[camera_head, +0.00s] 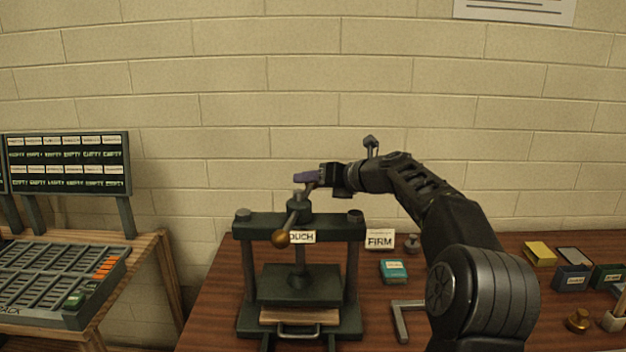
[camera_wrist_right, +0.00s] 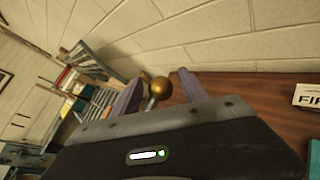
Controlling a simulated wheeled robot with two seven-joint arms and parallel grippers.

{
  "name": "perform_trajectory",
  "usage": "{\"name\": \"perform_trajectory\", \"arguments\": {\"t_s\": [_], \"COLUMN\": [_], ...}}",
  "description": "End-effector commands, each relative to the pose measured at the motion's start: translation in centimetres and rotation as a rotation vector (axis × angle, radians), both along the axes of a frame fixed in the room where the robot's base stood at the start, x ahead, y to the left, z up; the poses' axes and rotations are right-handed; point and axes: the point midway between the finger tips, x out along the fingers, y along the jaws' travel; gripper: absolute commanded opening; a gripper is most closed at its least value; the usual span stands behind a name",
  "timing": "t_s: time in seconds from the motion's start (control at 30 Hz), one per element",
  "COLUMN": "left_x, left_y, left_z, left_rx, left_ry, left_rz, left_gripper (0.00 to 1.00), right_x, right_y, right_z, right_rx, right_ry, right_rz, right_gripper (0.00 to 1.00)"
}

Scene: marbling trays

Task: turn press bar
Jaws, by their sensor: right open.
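The press (camera_head: 299,285) is a dark green frame on the wooden table, with a screw (camera_head: 298,262) and a flat plate. Its press bar (camera_head: 292,219) sits slanted across the top, with a brass ball (camera_head: 280,238) at the near end. My right gripper (camera_head: 303,176) reaches in from the right, above the top of the press, and hides the bar's far part. In the right wrist view its purple fingers (camera_wrist_right: 158,92) are open, with a brass ball (camera_wrist_right: 160,88) showing between them. I cannot tell whether they touch it. My left gripper is out of view.
A slotted rack (camera_head: 62,280) is on the left bench.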

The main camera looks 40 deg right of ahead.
Motion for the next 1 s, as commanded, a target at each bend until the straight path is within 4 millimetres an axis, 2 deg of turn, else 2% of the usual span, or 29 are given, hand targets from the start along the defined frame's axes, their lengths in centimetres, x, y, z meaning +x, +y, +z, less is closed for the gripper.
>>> {"name": "perform_trajectory", "arguments": {"t_s": [0.3,0.9,1.0], "left_x": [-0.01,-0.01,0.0], "left_y": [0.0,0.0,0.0], "left_z": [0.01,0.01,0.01], "left_rx": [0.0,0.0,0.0], "left_ry": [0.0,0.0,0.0], "left_rz": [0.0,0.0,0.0], "left_gripper": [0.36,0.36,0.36], "right_x": [0.22,0.19,0.18], "right_y": [0.04,-0.02,-0.03], "right_z": [-0.05,-0.11,-0.13], "right_rx": [0.0,-0.001,-0.001], "right_ry": [-0.001,0.0,0.0], "right_rz": [0.0,0.0,0.0], "right_gripper": [0.5,0.01,0.0]}}
